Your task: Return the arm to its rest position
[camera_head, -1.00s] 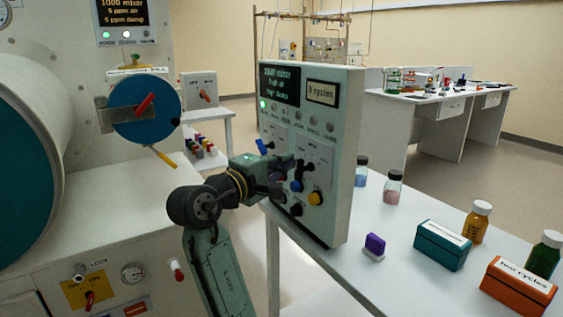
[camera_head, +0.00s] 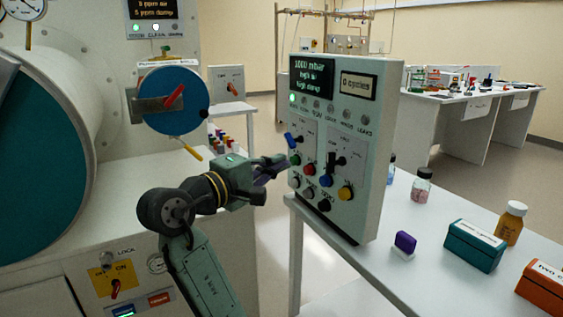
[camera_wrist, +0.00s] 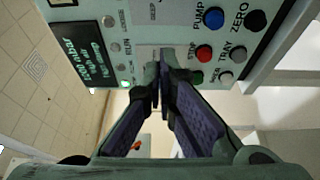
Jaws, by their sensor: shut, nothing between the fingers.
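My gripper (camera_head: 280,163) is shut and empty in the head view. Its fingertips are at the left edge of the upright control panel (camera_head: 377,170), near the blue lever (camera_head: 293,140). My arm reaches up from the bottom of the view, bent at a dark joint. In the wrist view, the closed dark fingers (camera_wrist: 160,75) point at the panel face, beside the red button (camera_wrist: 204,53) and the blue button (camera_wrist: 213,18). I cannot tell the exact gap to the panel. The panel's small display (camera_head: 358,86) reads 0 cycles.
A large glovebox with a blue round door (camera_head: 190,115) fills the left. A floor gap lies between glovebox and bench.

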